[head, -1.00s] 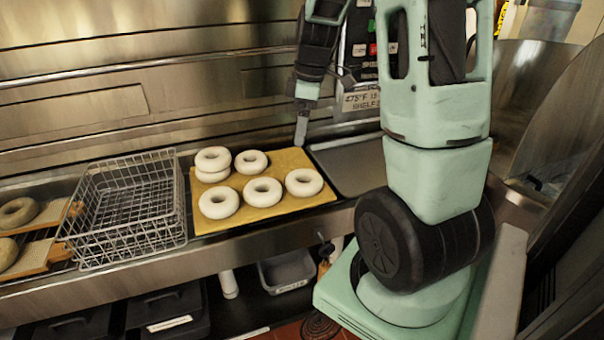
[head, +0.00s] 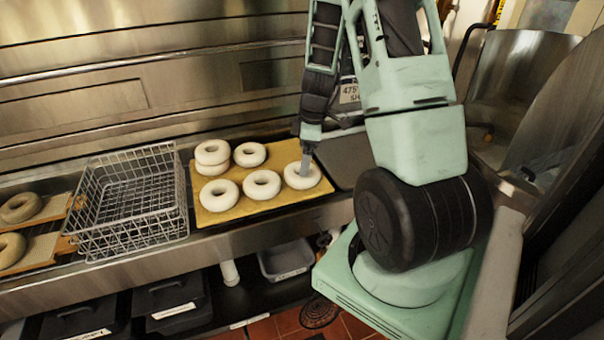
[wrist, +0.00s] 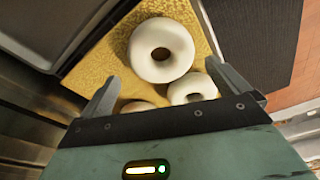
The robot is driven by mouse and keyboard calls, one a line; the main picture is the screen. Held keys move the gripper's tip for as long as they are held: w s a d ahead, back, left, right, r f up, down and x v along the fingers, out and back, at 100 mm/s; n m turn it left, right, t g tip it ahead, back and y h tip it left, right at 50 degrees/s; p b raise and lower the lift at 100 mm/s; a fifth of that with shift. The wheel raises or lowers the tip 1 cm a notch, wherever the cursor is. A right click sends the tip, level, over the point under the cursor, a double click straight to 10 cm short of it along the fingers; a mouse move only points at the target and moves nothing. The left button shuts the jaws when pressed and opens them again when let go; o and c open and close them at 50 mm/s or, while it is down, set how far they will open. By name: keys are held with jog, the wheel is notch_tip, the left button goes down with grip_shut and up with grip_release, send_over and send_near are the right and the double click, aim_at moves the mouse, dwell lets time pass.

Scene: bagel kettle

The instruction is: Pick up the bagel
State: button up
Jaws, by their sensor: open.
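Several pale, raw-looking bagels lie on a yellow sheet on the counter, with two stacked at the back left. The nearest-right bagel (head: 291,180) is at the sheet's right side. My gripper (head: 304,165) points down at this bagel, and its finger overlaps the bagel's hole in the head view; whether it touches cannot be told. In the wrist view, my gripper (wrist: 168,88) has its two fingers wide apart and nothing between them held. A whole bagel (wrist: 161,50) lies beyond and between the fingertips, with another bagel (wrist: 192,88) beside the right finger and a third partly hidden (wrist: 138,106).
An empty wire basket (head: 130,205) stands left of the yellow sheet (head: 235,209). Darker bagels (head: 20,207) lie on boards at the far left. A dark tray (head: 342,160) lies right of the sheet. The steel back wall rises close behind.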

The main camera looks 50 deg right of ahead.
jog(key=shift+w+a+f+p, duration=0.15)
jog(key=shift+f+p, duration=0.25)
jog(key=shift+f, duration=0.85)
jog(key=shift+w+a+f+p, duration=0.1)
jog(key=shift+f+p, duration=0.3)
jog(key=shift+f, duration=0.85)
jog(key=c, duration=0.7)
jog(key=shift+o, duration=0.2)
jog(key=shift+r, duration=0.1)
notch_tip(320, 180, up, 10)
jog(key=b, duration=0.1)
jog(key=shift+b, duration=0.3)
